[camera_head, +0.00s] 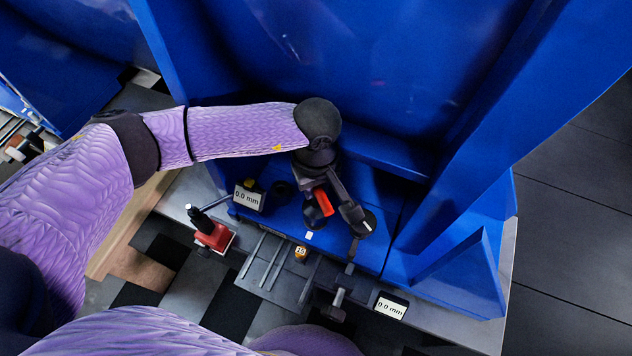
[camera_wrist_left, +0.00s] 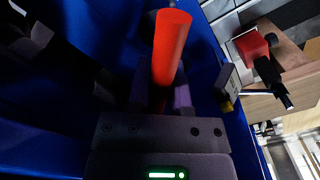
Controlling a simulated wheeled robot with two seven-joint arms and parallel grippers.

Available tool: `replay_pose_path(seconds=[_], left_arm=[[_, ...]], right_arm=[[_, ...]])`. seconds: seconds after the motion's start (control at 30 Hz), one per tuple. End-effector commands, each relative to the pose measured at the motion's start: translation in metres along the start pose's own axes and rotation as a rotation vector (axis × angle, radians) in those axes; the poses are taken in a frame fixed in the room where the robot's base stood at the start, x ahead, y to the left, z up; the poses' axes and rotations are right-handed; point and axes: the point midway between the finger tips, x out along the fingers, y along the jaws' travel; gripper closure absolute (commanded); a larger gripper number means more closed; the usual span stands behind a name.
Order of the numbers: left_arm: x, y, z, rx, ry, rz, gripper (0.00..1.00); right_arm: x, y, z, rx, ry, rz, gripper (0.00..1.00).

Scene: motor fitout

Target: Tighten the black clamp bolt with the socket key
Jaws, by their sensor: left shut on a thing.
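My left gripper (camera_head: 332,210) reaches down over the blue base of the frame. It is shut on a red cylindrical handle (camera_head: 322,201), which looks like the socket key's. The wrist view shows the red handle (camera_wrist_left: 170,50) standing out between the two fingers. The key's lower end is hidden, so I cannot tell whether it touches a bolt. I cannot make out the black clamp bolt for certain; dark round parts (camera_head: 282,188) sit on the blue base left of the gripper. My right gripper is not in view.
Two displays read 0.0 mm, one on the left (camera_head: 249,196) and one at the front right (camera_head: 391,307). A red block (camera_head: 213,238) with a black handle stands at the left. A grey slotted tray (camera_head: 262,268) lies in front. Blue walls rise behind and right.

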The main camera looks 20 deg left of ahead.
Motion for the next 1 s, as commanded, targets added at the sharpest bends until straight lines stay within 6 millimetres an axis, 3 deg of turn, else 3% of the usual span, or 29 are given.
replay_pose_path(seconds=[0.47,1.0], left_arm=[[-0.0004,0.0002,0.0001,-0.001,0.0,0.001,1.0],[0.0045,0.0001,0.0002,-0.001,0.0,0.0,1.0]], right_arm=[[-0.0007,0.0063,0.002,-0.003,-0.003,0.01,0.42],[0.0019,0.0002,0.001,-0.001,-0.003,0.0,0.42]])
